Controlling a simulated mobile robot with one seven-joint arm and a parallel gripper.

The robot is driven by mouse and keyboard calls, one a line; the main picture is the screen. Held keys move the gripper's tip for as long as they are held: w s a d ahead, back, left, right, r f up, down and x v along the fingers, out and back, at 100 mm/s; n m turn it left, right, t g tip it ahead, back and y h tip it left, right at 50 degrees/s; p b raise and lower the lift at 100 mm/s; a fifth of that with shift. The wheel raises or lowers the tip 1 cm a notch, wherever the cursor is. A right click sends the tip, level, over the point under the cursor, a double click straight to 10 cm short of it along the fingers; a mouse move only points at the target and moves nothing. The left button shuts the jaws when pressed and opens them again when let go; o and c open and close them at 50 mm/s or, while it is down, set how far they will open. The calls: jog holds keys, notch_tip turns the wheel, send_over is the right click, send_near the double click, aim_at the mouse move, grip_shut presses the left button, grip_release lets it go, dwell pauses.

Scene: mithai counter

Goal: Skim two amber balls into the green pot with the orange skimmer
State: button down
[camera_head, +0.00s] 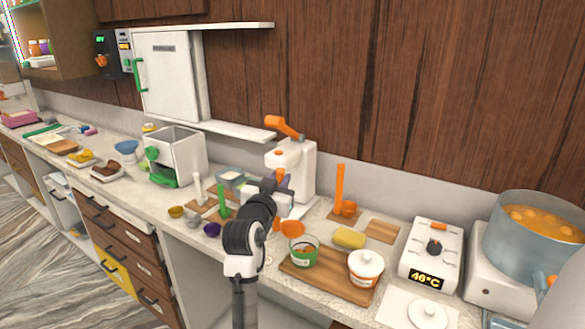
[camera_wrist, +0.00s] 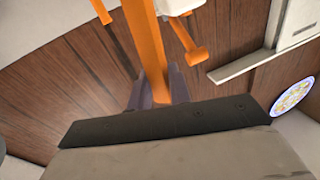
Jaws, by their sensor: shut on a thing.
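My gripper (camera_head: 281,184) is shut on the orange skimmer (camera_head: 290,228). In the wrist view the skimmer's orange handle (camera_wrist: 146,45) runs up between my two purple-grey fingers (camera_wrist: 157,92). The skimmer's bowl appears just above and behind the green pot (camera_head: 300,262); whether they touch I cannot tell. Several amber balls (camera_head: 545,218) sit in the big steel pan (camera_head: 500,250) at the far right.
Another orange upright tool (camera_head: 340,185) stands at the back. A dial unit (camera_head: 433,250) reading 46°C stands beside the pan. A white machine (camera_head: 293,165) is behind my gripper.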

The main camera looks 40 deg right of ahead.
jog(key=shift+w+a+f+n, duration=0.15)
jog(key=shift+w+n, duration=0.15)
jog(key=shift+w, duration=0.2)
jog(key=shift+w+f+n, duration=0.15)
jog(key=shift+w+n, duration=0.15)
jog(key=shift+w, duration=0.15)
jog(key=shift+r, duration=0.1)
jog(key=shift+r, duration=2)
